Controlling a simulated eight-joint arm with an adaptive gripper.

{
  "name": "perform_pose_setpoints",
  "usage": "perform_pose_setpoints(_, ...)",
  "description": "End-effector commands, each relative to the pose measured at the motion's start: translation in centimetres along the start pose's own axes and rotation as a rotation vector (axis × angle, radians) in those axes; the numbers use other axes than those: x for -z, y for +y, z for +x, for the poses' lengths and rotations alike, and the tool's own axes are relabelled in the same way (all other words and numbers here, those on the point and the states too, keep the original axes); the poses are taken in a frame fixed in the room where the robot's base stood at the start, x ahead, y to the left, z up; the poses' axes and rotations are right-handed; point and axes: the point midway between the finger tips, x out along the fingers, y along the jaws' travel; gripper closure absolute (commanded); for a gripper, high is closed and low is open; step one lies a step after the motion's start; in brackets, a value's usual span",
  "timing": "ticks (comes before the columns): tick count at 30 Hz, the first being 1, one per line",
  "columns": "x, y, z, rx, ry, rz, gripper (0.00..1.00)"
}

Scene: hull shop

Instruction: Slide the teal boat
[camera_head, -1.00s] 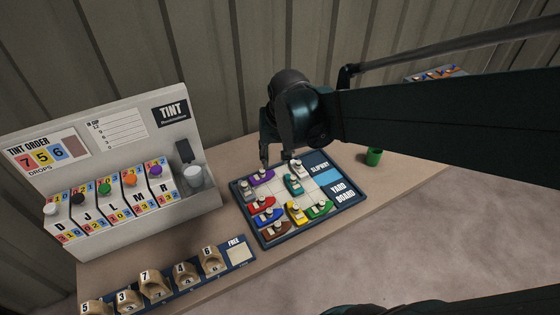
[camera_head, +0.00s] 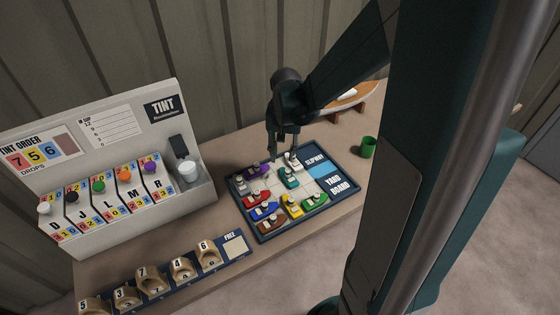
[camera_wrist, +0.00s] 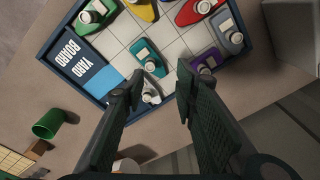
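The teal boat (camera_head: 288,178) sits on the yard board (camera_head: 312,208), in its upper middle near the slipway side. It also shows in the wrist view (camera_wrist: 147,56), beyond my fingertips. My gripper (camera_head: 284,157) points down over the board's far edge; its fingers are apart with nothing held between them. In the wrist view my gripper (camera_wrist: 160,72) is open. The white boat (camera_wrist: 151,93) lies beside the left finger and is partly hidden by it. The purple boat (camera_wrist: 206,58) is just past the right fingertip. The teal boat is not touched in the wrist view.
Grey (camera_head: 240,187), red (camera_head: 257,199), blue (camera_head: 263,211), yellow (camera_head: 291,205), green (camera_head: 314,200) and brown (camera_head: 271,224) boats fill other squares. Some pale squares are bare. Numbered holders (camera_head: 150,280) line the front.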

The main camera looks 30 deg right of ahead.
Motion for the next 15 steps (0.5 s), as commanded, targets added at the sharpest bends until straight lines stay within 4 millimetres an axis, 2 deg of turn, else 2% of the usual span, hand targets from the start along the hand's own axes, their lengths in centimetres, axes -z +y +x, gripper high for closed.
perform_pose_setpoints(3, 1.1, 0.6, 1.8, -0.012, -0.025, 0.037, 0.71)
perform_pose_setpoints(9, 2.0, 1.5, 4.2, -0.028, -0.059, 0.084, 0.71)
perform_pose_setpoints(15, 2.4, 1.9, 5.2, -0.036, -0.073, 0.104, 0.71)
